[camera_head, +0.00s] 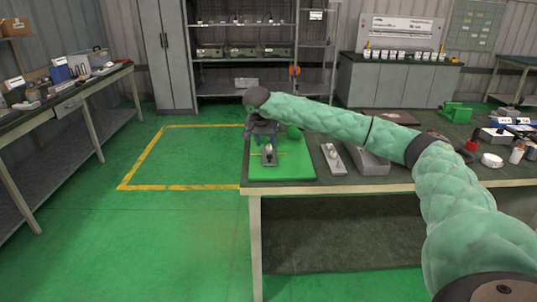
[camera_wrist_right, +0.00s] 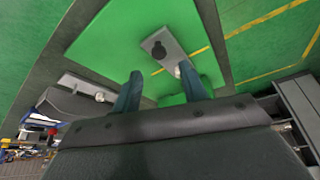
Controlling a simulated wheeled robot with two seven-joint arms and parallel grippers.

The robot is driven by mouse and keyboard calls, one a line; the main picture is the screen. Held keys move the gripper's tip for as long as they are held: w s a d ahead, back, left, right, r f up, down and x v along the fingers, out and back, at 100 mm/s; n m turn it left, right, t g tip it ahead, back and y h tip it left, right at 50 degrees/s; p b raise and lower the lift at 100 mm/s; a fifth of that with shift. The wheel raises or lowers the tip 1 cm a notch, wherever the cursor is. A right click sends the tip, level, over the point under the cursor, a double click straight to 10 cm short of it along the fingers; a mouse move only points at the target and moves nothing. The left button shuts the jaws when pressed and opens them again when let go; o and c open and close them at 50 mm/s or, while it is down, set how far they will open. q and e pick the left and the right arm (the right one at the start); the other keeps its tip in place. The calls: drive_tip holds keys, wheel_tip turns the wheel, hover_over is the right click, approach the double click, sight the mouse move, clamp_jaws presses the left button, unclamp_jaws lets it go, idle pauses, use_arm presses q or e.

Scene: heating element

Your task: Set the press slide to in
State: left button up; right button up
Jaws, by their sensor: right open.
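The press slide looks to be the small grey plate (camera_head: 269,159) on the green mat (camera_head: 300,172) at the table's left end. In the right wrist view the grey plate (camera_wrist_right: 172,42) carries a dark round knob (camera_wrist_right: 158,50), and a small pale knob (camera_wrist_right: 181,69) shows beside a fingertip. My right gripper (camera_wrist_right: 160,75) is open, pointing down over the mat near the plate. In the head view the gripper (camera_head: 262,138) is just behind the plate. I cannot tell whether a finger touches it or how far the slide is in. My left gripper is out of view.
A grey strip with a pale knob (camera_head: 333,158) and a grey wedge-shaped block (camera_head: 366,160) lie right of the mat. A green device (camera_head: 456,112) and several small items stand farther right. Open floor lies left of the table.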

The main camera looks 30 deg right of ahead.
sight(269, 155)
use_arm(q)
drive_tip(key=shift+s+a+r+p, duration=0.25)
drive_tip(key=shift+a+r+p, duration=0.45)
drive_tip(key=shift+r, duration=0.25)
use_arm(e)
drive_tip(key=x, duration=0.7)
drive_tip(key=shift+s+f, duration=0.1)
drive_tip(key=shift+f, duration=0.05)
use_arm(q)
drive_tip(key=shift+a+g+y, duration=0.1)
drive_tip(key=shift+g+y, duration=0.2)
use_arm(e)
clamp_jaws()
